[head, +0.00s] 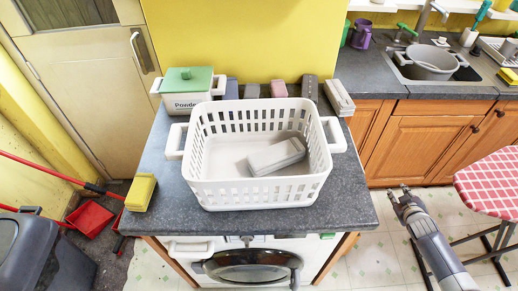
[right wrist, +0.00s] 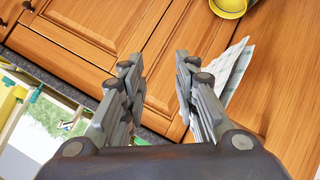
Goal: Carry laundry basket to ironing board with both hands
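The white laundry basket (head: 258,190) stands upright on the grey countertop (head: 350,205) above the washing machine. It has slotted walls and a loop handle on its left and right sides. A grey block-like item (head: 276,157) lies inside it. The ironing board (head: 492,183), with a red-and-white checked cover, is cut off at the right edge. My right gripper (head: 397,190) is empty in front of the wooden cabinets, right of the basket and apart from it. In the right wrist view its fingers (right wrist: 157,68) are spread with nothing between them. My left gripper is not in view.
A green-lidded powder tin (head: 187,101) and several small items stand behind the basket. A yellow sponge-like block (head: 141,192) sits at the counter's left edge. A grey bin (head: 42,255) and red dustpan (head: 90,217) are at left. Tiled floor shows between counter and ironing board.

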